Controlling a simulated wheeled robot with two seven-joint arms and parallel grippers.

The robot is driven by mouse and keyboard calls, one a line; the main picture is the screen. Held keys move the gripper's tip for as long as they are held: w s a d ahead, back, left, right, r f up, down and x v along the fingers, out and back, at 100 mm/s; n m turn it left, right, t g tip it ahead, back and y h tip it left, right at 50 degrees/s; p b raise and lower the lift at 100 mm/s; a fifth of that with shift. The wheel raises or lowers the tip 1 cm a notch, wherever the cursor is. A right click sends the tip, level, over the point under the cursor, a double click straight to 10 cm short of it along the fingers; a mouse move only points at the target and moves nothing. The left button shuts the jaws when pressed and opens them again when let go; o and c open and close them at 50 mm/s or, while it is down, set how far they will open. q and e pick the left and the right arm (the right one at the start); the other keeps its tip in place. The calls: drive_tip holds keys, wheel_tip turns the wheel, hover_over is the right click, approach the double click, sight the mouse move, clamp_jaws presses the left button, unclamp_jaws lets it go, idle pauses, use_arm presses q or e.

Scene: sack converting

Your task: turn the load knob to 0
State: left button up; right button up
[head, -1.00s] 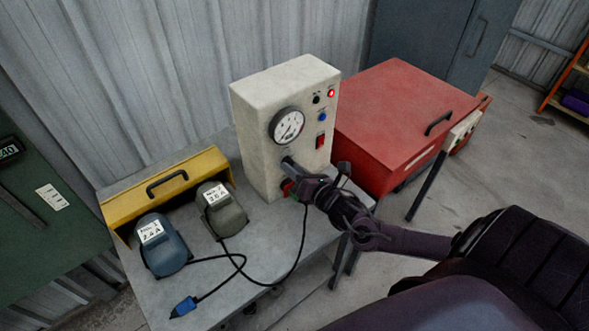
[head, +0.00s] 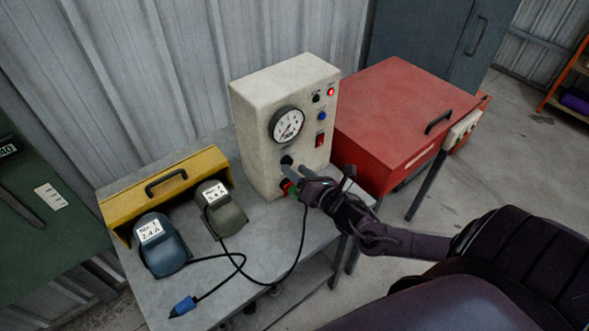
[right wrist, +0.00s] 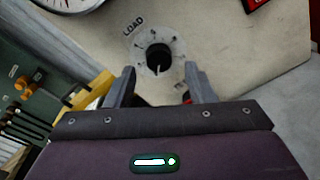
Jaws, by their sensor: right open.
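The load knob (right wrist: 158,58) is a small black knob on a pale round dial under the word LOAD in the right wrist view. A light pointer mark on it points down in that view; the dial's figures are too small to read surely. In the head view the knob (head: 287,160) shows on the front of the cream tester box (head: 262,140), below the round gauge (head: 287,124). My right gripper (right wrist: 160,77) is open and empty. Its fingertips stand on either side below the knob, apart from it. My left gripper is not in view.
A black cable runs from the tester's lower front to a blue plug (head: 184,306). A red cabinet (head: 385,120) stands right of the tester.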

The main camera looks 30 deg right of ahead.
drive_tip(key=s, duration=0.6)
drive_tip(key=shift+d+r+b, duration=0.25)
drive_tip(key=shift+r+b, duration=0.05)
drive_tip(key=shift+s, duration=0.1)
